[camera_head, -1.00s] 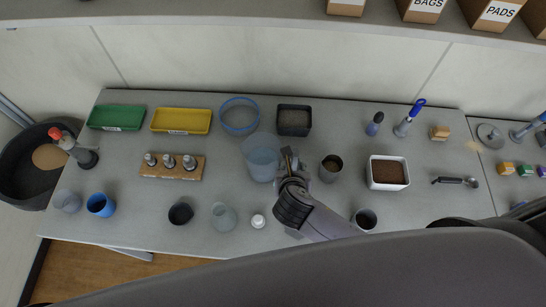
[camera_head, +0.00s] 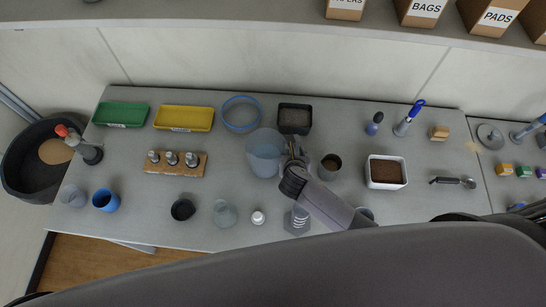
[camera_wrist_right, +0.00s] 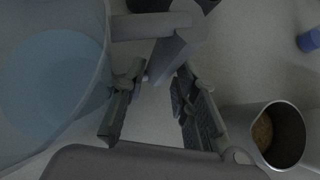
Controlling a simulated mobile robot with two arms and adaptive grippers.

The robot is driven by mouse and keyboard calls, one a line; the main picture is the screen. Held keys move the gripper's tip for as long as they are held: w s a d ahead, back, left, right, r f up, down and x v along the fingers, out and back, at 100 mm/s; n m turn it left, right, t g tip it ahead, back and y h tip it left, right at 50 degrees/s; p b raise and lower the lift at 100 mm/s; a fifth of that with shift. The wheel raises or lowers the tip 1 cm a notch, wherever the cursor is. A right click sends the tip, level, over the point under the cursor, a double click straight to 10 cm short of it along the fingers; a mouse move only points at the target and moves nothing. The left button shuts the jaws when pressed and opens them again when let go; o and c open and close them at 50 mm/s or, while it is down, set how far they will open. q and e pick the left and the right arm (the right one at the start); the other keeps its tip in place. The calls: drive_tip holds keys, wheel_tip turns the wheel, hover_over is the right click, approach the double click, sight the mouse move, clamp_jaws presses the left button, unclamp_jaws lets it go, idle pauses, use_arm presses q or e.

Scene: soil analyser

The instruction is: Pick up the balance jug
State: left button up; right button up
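The balance jug, seemingly the large translucent bluish jug (camera_head: 264,150), stands upright on the bench in the head view. In the right wrist view the jug (camera_wrist_right: 50,90) fills the left side, and its handle (camera_wrist_right: 165,55) reaches toward the middle. My right gripper (camera_head: 293,152) is at the jug's right side, by the handle. In the wrist view the right gripper (camera_wrist_right: 158,112) is open, its fingers apart on either side of the handle's lower part. Contact with the handle cannot be made out. My left gripper is not in view.
A metal cup (camera_head: 331,164) with brown contents stands close to the right of my gripper. A blue ring-shaped sieve (camera_head: 240,102) and a black tray (camera_head: 294,132) lie behind. A white soil tray (camera_head: 371,181) is farther right. A small white pot (camera_head: 258,218) and a ribbed metal piece (camera_head: 297,222) are in front.

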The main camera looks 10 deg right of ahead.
drive_tip(key=shift+f, duration=0.1)
drive_tip(key=shift+c, duration=0.6)
clamp_jaws()
drive_tip(key=shift+s, duration=0.1)
drive_tip(key=shift+d, duration=0.1)
